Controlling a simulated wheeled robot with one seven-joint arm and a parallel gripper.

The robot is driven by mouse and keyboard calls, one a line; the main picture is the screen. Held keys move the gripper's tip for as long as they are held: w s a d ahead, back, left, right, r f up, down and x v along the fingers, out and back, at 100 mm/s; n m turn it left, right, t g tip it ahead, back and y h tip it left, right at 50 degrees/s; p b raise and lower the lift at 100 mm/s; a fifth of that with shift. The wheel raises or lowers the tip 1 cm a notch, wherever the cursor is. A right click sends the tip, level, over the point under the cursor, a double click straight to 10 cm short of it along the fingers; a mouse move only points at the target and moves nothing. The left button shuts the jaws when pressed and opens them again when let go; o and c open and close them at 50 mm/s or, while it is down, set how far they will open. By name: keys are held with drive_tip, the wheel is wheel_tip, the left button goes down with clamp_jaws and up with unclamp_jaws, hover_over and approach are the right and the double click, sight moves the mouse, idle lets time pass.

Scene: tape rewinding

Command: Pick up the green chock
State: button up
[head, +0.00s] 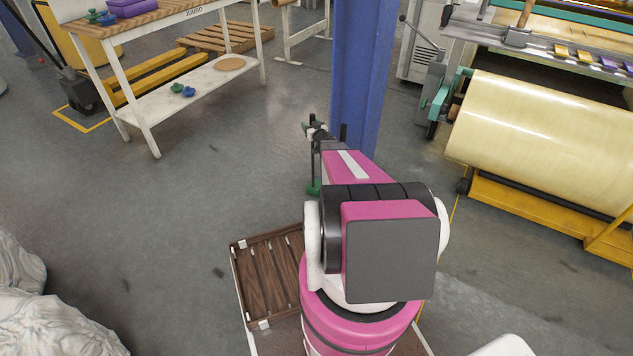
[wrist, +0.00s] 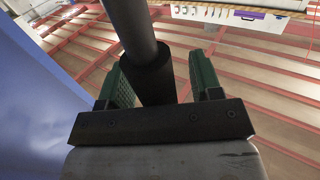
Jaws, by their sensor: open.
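Small green pieces (head: 94,16) sit on the workbench top at the upper left in the head view. Another green piece (head: 177,88) lies beside a blue one on its lower shelf. I cannot tell which is the chock. My gripper (wrist: 158,85) shows two green fingers, apart, in the wrist view. A dark cylinder (wrist: 148,65) shows between them; I cannot tell if it touches them. In the head view my arm reaches toward the blue column, with its end partly hidden, well away from the bench.
The white-legged workbench (head: 170,105) also bears a purple box (head: 128,8). A blue column (head: 361,80) stands close to my arm. A machine with a large cream roll (head: 540,135) is at the right. Grey floor lies open between my base and the bench.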

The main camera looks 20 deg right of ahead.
clamp_jaws()
idle(1.4)
